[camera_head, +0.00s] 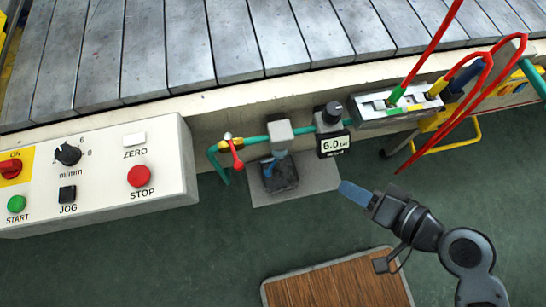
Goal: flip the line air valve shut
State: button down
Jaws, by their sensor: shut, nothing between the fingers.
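The line air valve (226,140) sits at the left end of the green air pipe (252,140), on the side of the conveyor. Its red lever (235,155) points downward in the picture, across the run of the pipe. My gripper (346,189) is to the right of the valve and lower in the picture, over the floor side of a grey plate. Its blue fingers are together, with nothing seen between them. It is well apart from the lever. Nothing hides the lever.
The control box (100,175) with knobs and buttons stands left of the valve. A filter unit (280,137) and a regulator reading 6.0 (332,140) lie along the pipe. A valve block (392,105) with red hoses is at right. A wooden board (335,284) lies on the green floor.

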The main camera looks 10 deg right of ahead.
aim_at(242, 168)
jog(key=w+a+r+n+g+y+b, duration=0.2)
jog(key=w+a+r+n+y+b, duration=0.15)
jog(key=w+y, duration=0.45)
jog(key=w+a+f, duration=0.1)
jog(key=w+a, duration=0.1)
jog(key=a, duration=1)
jog(key=shift+a+f+m+y, duration=0.3)
jog(key=shift+a+f+m, duration=0.05)
jog(key=shift+m, duration=0.1)
jog(key=shift+s+a, duration=0.3)
jog(key=shift+a, duration=0.3)
jog(key=shift+s+a, duration=0.25)
jog(key=shift+a, duration=0.3)
jog(key=shift+p, duration=0.3)
